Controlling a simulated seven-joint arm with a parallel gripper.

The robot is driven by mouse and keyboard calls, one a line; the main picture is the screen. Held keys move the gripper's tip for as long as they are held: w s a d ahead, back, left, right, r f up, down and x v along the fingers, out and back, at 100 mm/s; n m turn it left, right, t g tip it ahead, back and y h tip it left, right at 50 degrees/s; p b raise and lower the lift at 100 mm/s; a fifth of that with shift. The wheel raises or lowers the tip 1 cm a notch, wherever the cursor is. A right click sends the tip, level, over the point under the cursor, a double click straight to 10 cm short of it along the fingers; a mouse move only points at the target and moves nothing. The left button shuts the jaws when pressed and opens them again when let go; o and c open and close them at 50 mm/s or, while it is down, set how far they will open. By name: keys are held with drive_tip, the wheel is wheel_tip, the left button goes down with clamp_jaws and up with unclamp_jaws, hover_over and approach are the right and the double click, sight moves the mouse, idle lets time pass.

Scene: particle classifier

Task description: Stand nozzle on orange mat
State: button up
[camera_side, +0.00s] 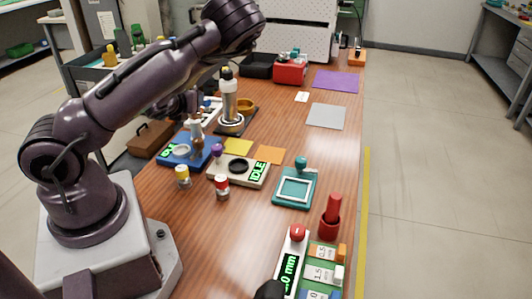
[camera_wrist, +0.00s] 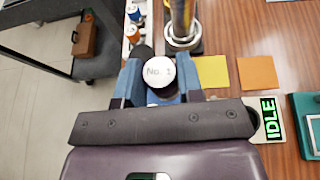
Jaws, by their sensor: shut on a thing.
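The orange mat (camera_side: 270,155) lies flat and bare on the wooden table, right of a yellow mat (camera_side: 238,147). The orange mat also shows at the right in the wrist view (camera_wrist: 257,73). My gripper (camera_wrist: 161,78) is shut on a round, white-topped piece marked "No. 1", which I take as the nozzle (camera_wrist: 160,68); its lower part is hidden in the wrist view. In the side view my gripper (camera_side: 196,122) is over the blue device (camera_side: 188,152), left of both mats. I cannot tell whether the nozzle touches the device.
A beige device reading IDLE (camera_side: 240,170) stands in front of the mats. A tall silver-and-glass apparatus (camera_side: 230,105) stands behind my gripper. Two small jars (camera_side: 183,176) (camera_side: 221,187) stand in front. A teal frame (camera_side: 294,188) is to the right. Grey (camera_side: 326,116) and purple (camera_side: 336,81) mats lie farther back.

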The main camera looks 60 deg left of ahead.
drive_tip(key=w+d+m+t+h, duration=0.2)
drive_tip(key=w+d+m+h, duration=0.1)
drive_tip(key=d+m+h, duration=0.35)
drive_tip(key=w+d+m+t+h, duration=0.2)
drive_tip(key=w+d+m+h, duration=0.1)
drive_tip(key=d+m+h, duration=0.4)
drive_tip(key=shift+n, duration=0.65)
drive_tip(key=w+a+f, duration=0.1)
drive_tip(key=w+f, duration=0.2)
drive_tip(key=w, duration=0.1)
drive_tip(key=w+a+f, duration=0.2)
drive_tip(key=w+f, duration=0.1)
drive_tip(key=w+a+f, duration=0.1)
drive_tip(key=w+f, duration=0.2)
drive_tip(key=w, duration=0.1)
drive_tip(key=shift+w+a+f, duration=0.2)
drive_tip(key=shift+w, duration=0.1)
drive_tip(key=shift+w+f, duration=0.15)
drive_tip(key=shift+f, duration=1.5)
drive_tip(key=shift+f, duration=0.2)
drive_tip(key=o, duration=1)
